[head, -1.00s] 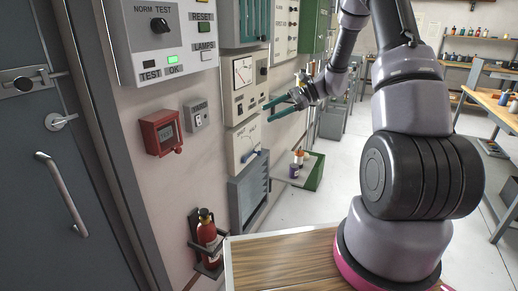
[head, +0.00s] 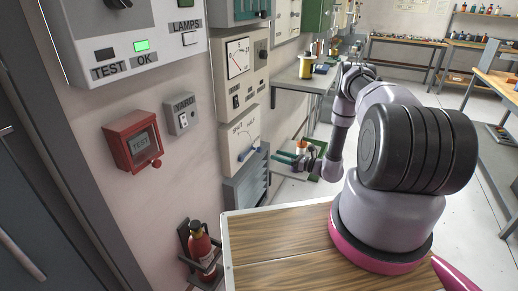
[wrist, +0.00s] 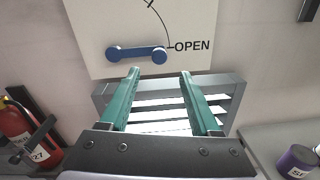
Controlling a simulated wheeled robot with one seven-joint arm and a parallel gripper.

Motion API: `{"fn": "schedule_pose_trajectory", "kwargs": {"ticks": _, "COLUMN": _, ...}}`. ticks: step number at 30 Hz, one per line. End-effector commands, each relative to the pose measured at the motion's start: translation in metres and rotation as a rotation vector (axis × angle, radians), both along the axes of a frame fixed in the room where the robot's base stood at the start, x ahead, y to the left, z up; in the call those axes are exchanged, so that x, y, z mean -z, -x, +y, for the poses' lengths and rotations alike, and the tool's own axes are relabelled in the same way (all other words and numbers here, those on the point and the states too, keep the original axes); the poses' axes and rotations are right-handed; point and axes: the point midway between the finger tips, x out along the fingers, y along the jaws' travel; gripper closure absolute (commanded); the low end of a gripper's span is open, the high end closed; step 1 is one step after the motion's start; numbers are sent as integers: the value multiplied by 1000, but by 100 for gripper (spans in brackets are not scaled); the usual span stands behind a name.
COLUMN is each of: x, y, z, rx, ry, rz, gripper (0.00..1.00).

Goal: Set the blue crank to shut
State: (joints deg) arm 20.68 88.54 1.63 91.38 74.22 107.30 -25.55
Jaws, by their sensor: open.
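The blue crank (wrist: 137,53) is on a pale panel (wrist: 100,25). In the wrist view it lies level, its right-hand knob end beside the OPEN mark and a scale arc curving upward from there. It also shows in the head view (head: 248,155), low on the panel, where SHUT and HALF labels seem to be printed above it. My gripper (wrist: 159,72) is open and empty, teal fingers spread, with the crank just beyond and above the fingertips in the wrist view. In the head view my gripper (head: 277,158) is right of the crank, apart from it.
A grey louvred box (wrist: 165,105) is on the wall below the panel. A purple jar (wrist: 297,160) stands at lower right.

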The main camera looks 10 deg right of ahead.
Motion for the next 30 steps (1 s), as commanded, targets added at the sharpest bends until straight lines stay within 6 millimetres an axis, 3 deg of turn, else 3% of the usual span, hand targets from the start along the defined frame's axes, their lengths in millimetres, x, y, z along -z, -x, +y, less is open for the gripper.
{"fn": "schedule_pose_trajectory", "kwargs": {"ticks": 15, "x": -1, "y": -55, "z": 69, "rx": -6, "ry": 2, "rz": -2, "gripper": 36}}
{"fn": "schedule_pose_trajectory", "kwargs": {"ticks": 29, "x": -1, "y": -63, "z": 79, "rx": -3, "ry": 2, "rz": -1, "gripper": 36}}
{"fn": "schedule_pose_trajectory", "kwargs": {"ticks": 30, "x": -1, "y": -63, "z": 79, "rx": -3, "ry": 2, "rz": -1, "gripper": 52}}
